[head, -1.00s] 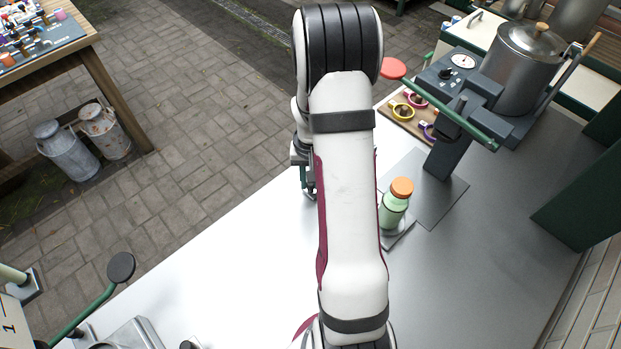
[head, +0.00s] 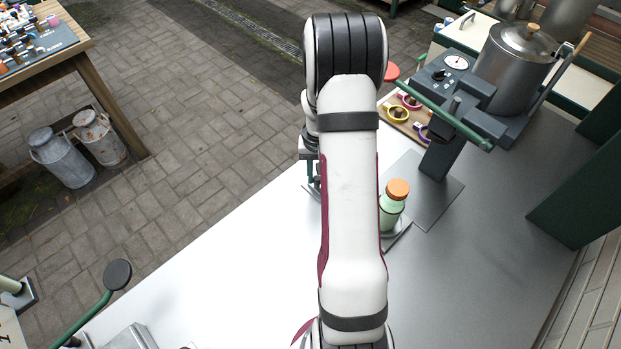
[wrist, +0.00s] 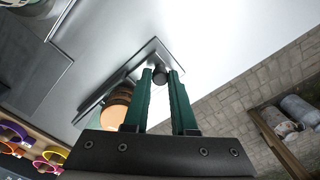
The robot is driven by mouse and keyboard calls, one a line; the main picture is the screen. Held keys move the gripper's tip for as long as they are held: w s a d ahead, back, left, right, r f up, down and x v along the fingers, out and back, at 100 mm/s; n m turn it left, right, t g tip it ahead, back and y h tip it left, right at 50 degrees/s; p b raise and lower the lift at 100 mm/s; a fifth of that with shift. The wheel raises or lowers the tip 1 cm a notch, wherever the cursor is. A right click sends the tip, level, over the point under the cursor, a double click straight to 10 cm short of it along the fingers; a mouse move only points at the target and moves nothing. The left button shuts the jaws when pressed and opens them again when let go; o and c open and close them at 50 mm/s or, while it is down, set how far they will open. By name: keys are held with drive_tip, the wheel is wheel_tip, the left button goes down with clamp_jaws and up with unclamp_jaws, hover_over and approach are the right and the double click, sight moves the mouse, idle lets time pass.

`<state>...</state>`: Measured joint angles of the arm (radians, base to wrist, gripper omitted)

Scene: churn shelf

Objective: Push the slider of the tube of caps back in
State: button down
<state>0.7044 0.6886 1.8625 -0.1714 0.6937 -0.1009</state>
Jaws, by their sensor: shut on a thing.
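The knob looks like the slider's end, but I cannot tell for sure. It sits at a grey metal tray or rail (wrist: 150,48) on the bench. In the head view, my arm hides most of the gripper, and only a bit shows left of the arm. The tube of caps cannot be made out clearly in either view.
A green bottle with an orange cap (head: 397,190) stands on the tray right beside my arm. Beyond it are a dark stand with a green lever (head: 440,115), a metal pot (head: 518,70) and coloured rings (head: 402,108). The white bench (head: 230,270) is clear at the left.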

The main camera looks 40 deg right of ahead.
drive_tip(key=c, duration=1.1)
unclamp_jaws()
drive_tip(key=shift+d, duration=0.3)
drive_tip(key=o, duration=0.4)
drive_tip(key=shift+a, duration=0.1)
wheel_tip(320, 180, up, 16)
drive_tip(key=shift+f, duration=0.1)
drive_tip(key=s+a+r+n, duration=0.1)
drive_tip(key=a+r, duration=0.3)
drive_tip(key=a, duration=0.7)
drive_tip(key=s+a, duration=0.5)
drive_tip(key=a, duration=0.1)
drive_tip(key=s+a+n+y, duration=0.1)
drive_tip(key=s+a, duration=0.4)
drive_tip(key=a, duration=0.1)
drive_tip(key=s+a+f+n, duration=0.1)
drive_tip(key=s+a, duration=0.5)
drive_tip(key=shift+s+a+f+y, duration=0.1)
drive_tip(key=shift+a+y, duration=0.05)
drive_tip(key=shift+y, duration=0.15)
